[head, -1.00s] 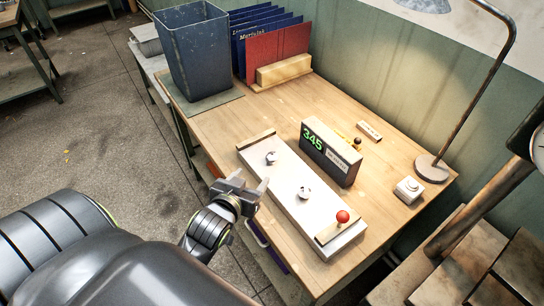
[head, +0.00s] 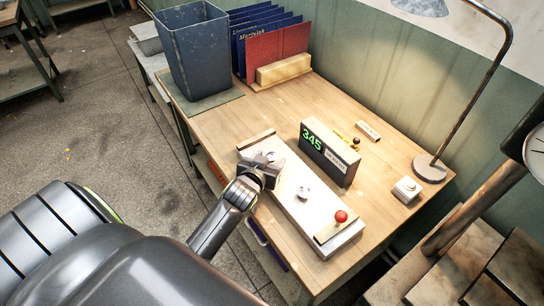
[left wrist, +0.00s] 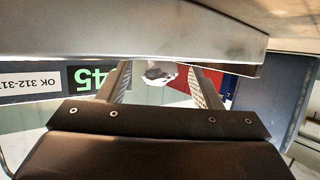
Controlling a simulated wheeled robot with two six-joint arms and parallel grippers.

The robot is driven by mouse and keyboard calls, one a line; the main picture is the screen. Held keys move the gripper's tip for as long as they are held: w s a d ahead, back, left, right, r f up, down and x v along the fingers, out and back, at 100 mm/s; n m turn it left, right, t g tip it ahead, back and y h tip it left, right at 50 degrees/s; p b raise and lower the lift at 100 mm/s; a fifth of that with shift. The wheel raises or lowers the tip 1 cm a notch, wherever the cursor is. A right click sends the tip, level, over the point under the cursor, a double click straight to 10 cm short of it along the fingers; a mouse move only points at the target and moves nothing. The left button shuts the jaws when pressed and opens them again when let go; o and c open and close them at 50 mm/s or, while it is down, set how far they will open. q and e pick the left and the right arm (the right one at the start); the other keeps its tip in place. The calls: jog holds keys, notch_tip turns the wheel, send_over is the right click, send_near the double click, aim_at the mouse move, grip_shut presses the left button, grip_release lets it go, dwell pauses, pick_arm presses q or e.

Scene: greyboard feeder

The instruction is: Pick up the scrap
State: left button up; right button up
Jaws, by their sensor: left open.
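A small crumpled grey-white scrap (head: 303,194) lies in the middle of the long white board (head: 318,220) on the wooden desk. A second small scrap (head: 271,155) lies near the board's far end, partly hidden by my left gripper (head: 270,163). My left gripper is open over that far end. In the left wrist view a small grey scrap (left wrist: 158,73) shows between the two fingers of the gripper (left wrist: 160,82), apart from both. My right gripper is out of view.
A dark display box (head: 330,156) reading 345 stands right of the board. A red-knobbed lever (head: 341,216) stands at the board's near end. A dark blue bin (head: 195,55), folders (head: 280,55) and a lamp (head: 430,168) stand around the desk.

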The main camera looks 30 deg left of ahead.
pick_arm(q)
jog(key=shift+w+a, duration=0.1)
jog(key=shift+w, duration=0.1)
jog(key=shift+c, duration=0.3)
jog(key=c, duration=1)
jog(key=shift+c, duration=0.3)
